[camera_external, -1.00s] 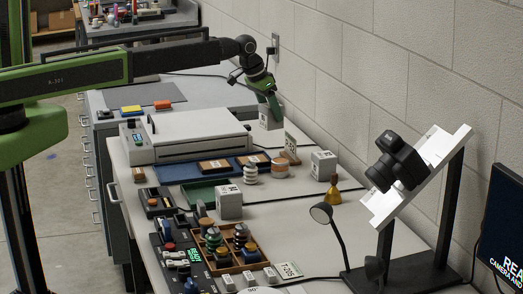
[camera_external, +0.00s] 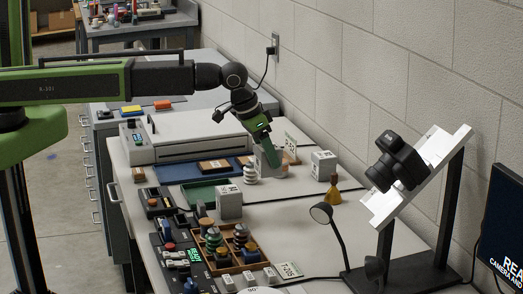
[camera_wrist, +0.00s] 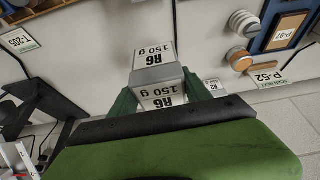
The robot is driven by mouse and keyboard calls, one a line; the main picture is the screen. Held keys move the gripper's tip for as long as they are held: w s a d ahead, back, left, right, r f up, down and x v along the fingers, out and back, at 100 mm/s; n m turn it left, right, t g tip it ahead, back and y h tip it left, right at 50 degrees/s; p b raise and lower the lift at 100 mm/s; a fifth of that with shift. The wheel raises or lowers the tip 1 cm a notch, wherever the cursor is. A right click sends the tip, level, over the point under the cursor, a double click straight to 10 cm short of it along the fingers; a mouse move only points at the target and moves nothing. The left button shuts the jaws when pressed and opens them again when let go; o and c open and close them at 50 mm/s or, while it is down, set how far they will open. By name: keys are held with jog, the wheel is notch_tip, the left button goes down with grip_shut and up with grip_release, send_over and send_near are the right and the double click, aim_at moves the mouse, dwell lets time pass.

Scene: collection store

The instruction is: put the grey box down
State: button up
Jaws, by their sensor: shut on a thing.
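The grey box (camera_wrist: 160,76) shows in the wrist view with white "R6 150 g" labels on two faces. The green fingers of my gripper (camera_wrist: 160,98) are shut on it, one on each side. In the external view my gripper (camera_external: 271,157) points down over the middle of the long table (camera_external: 300,215), with the grey box (camera_external: 261,163) between its fingers. I cannot tell whether the box touches the table. A smaller-looking box marked R2 (camera_wrist: 213,86) shows behind the right finger in the wrist view.
Similar grey boxes stand to the right (camera_external: 324,165) and nearer the camera (camera_external: 229,203). A striped round stack (camera_external: 250,174) is close on the left. A brass-coloured weight (camera_external: 333,190), blue tray (camera_external: 190,172) and camera stand (camera_external: 410,185) are around. Some table between is bare.

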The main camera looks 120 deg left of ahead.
jog(key=shift+w+d, duration=0.45)
jog(key=shift+d, duration=0.3)
jog(key=a+f+b, duration=0.2)
jog(key=a, duration=0.1)
jog(key=a+f+b, duration=0.2)
jog(key=a, duration=0.2)
jog(key=a+f+b, duration=0.3)
jog(key=a, duration=0.1)
jog(key=shift+s+a, duration=0.1)
jog(key=shift+s, duration=0.2)
jog(key=shift+s+a, duration=0.1)
jog(key=shift+a, duration=0.25)
notch_tip(320, 180, down, 4)
jog(key=b, duration=0.4)
jog(key=shift+f, duration=0.2)
jog(key=shift+r, duration=0.25)
jog(key=shift+f, duration=0.15)
jog(key=o, duration=1.7)
jog(key=shift+c, duration=0.2)
